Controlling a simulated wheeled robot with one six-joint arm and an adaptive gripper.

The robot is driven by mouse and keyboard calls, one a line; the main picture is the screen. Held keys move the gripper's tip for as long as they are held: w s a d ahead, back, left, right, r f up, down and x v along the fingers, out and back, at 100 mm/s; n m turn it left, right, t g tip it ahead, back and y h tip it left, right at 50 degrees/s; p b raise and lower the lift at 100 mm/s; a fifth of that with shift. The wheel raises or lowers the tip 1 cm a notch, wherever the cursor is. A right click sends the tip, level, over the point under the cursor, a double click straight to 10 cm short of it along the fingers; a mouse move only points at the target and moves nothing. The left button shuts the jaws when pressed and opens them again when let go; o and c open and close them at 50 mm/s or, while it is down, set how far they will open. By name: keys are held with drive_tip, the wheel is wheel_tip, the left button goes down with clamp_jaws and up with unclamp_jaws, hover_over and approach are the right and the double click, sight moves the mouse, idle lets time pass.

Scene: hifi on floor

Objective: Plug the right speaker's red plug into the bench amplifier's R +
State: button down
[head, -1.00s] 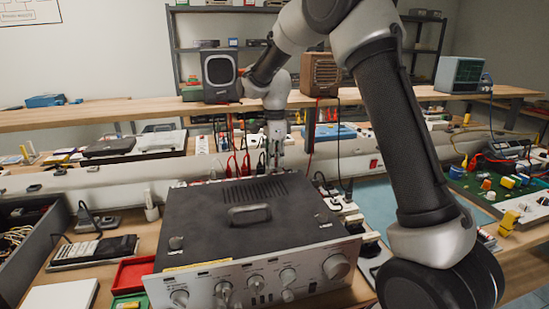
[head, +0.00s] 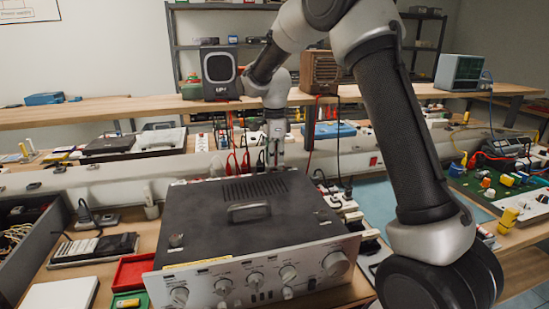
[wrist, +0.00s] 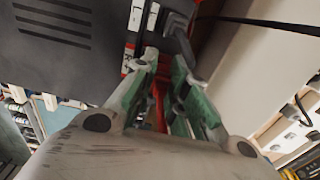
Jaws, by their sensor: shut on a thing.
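The bench amplifier (head: 220,215) is a dark box with a silver front panel and knobs, standing on the near bench. Its rear edge with red and white terminal markings shows in the wrist view (wrist: 135,25). My gripper (head: 272,165) points down just behind the amplifier's rear edge. In the wrist view its green-padded fingers (wrist: 162,75) are shut on a red plug (wrist: 158,100), mostly hidden between them, close to the rear panel. I cannot tell whether the plug touches a terminal, and the R + label is not readable. A brown wooden speaker (head: 320,74) stands on the raised shelf.
A grey speaker (head: 220,75) stands left on the shelf. Red and black leads (head: 232,162) hang behind the amplifier. A dark connector (wrist: 176,22) sits at the rear panel beside my fingers. A power strip (head: 345,208) lies right of the amplifier, a red tray (head: 133,270) left.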

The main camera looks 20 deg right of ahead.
drive_tip(key=shift+f, duration=0.85)
idle(2.3)
drive_tip(key=c, duration=1.3)
unclamp_jaws()
drive_tip(key=shift+c, duration=0.2)
wheel_tip(320, 180, up, 17)
